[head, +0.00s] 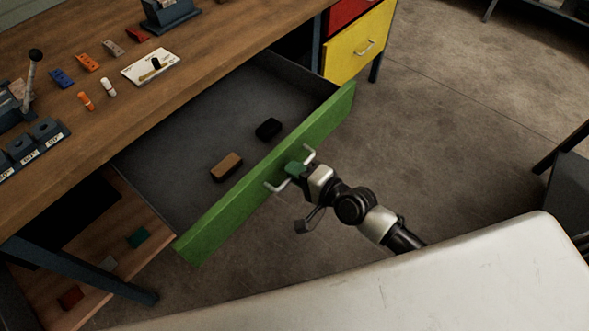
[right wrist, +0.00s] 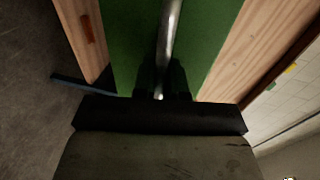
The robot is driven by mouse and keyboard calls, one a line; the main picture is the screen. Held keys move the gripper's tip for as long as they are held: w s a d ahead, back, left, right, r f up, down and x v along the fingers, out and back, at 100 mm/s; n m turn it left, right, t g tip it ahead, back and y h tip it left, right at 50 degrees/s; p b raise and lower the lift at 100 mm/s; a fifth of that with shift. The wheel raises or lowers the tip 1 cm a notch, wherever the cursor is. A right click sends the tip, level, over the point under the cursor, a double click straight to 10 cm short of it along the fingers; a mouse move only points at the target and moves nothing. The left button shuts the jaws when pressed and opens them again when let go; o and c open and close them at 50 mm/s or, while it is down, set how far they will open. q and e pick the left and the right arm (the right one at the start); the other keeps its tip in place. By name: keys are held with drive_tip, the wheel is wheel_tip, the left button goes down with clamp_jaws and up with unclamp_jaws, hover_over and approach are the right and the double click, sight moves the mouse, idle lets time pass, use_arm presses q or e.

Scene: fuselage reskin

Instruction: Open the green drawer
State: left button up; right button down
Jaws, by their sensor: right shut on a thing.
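The green drawer (head: 225,205) stands well out from under the wooden workbench, its grey inside showing. A brown block (head: 227,167) and a black block (head: 268,129) lie in it. My right gripper (head: 296,168) is at the middle of the green front, shut on the silver bar handle (head: 275,187). In the right wrist view the handle (right wrist: 170,40) runs between the fingers against the green front (right wrist: 135,45). My left gripper is not in view.
The workbench top (head: 110,125) holds small coloured parts, a white card (head: 150,67) and a lever device. A yellow drawer (head: 358,45) and a red drawer are at the back right, both shut. A lower shelf (head: 100,285) holds small blocks. Open floor lies to the right.

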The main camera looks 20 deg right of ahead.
drive_tip(key=c, duration=1.2)
unclamp_jaws()
drive_tip(key=shift+s, duration=0.1)
drive_tip(key=v, duration=1)
drive_tip(key=shift+s+d, duration=0.2)
drive_tip(key=shift+s, duration=0.05)
drive_tip(key=shift+f, duration=0.1)
